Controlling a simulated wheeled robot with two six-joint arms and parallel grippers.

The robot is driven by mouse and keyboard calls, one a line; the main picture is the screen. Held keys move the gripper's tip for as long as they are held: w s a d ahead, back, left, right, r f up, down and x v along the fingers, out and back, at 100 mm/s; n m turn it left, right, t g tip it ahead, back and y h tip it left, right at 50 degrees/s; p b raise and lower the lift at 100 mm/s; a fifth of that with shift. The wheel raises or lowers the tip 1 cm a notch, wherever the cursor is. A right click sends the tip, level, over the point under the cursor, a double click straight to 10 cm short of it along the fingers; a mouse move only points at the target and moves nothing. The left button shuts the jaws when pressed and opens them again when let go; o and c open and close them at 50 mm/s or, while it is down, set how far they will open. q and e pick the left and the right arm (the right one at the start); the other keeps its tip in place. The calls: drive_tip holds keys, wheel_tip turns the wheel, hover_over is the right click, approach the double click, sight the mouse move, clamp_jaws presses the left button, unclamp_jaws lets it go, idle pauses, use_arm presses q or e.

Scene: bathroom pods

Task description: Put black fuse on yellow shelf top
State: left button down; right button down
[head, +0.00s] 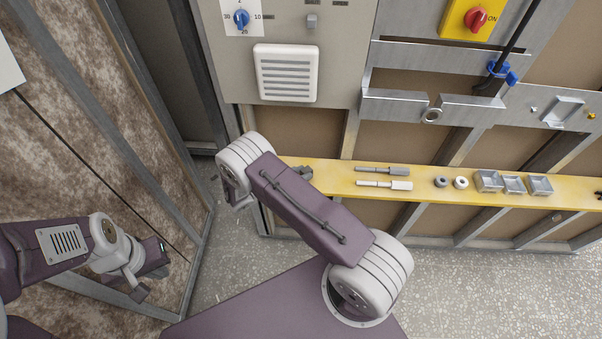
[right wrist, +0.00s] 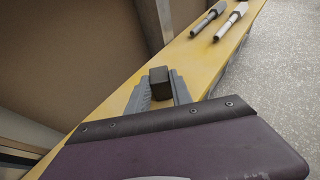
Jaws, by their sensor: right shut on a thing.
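The yellow shelf (head: 440,178) runs along the frame wall; its top also fills the middle of the right wrist view (right wrist: 185,55). My right gripper (head: 304,172) is over the shelf's left part, mostly hidden behind my own arm in the head view. In the right wrist view the gripper (right wrist: 158,88) is shut on the black fuse (right wrist: 159,77), a small dark block between the fingertips. The fuse is over the shelf top; I cannot tell whether it touches it. My left gripper (head: 150,275) hangs at the lower left, away from the shelf; its finger opening is unclear.
On the shelf lie a grey-handled tool (head: 381,170) and a white-handled tool (head: 385,184), then two small rings (head: 460,182) and several metal boxes (head: 513,185). Bare shelf lies between my right gripper and the tools. A grey panel with a vent (head: 286,73) stands above.

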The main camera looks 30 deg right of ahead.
drive_tip(key=shift+f, duration=0.15)
drive_tip(key=c, duration=1.1)
unclamp_jaws()
drive_tip(key=shift+c, duration=0.2)
